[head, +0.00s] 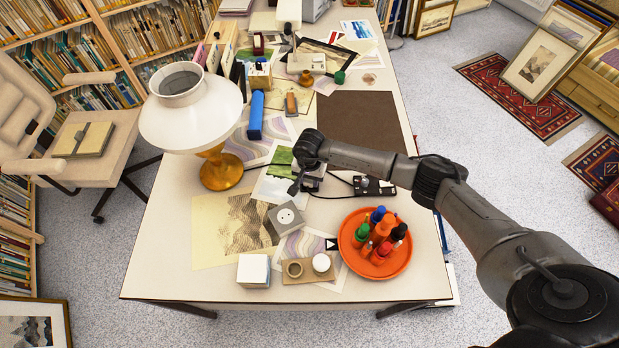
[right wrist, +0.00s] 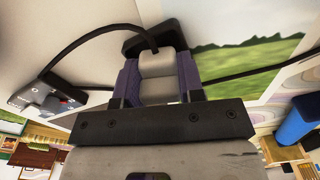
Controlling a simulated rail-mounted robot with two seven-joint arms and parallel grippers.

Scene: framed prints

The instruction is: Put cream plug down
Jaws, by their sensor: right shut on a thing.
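The cream plug (right wrist: 160,75) sits between the two purple-sided fingers of my right gripper (right wrist: 158,88) in the right wrist view. A black cable runs from the plug and curves away to the left. In the head view my right gripper (head: 305,182) is low over the prints near the middle of the table, and the plug is mostly hidden there. A black power strip (head: 374,187) lies to the right of the gripper. A grey block with a round white socket (head: 287,215) is just in front of it. My left gripper is not in view.
An orange tray (head: 350,258) with several bottles stands at the front right. A white lamp (head: 190,118) with an amber base is on the left. A brown mat (head: 362,120) lies bare at the back right.

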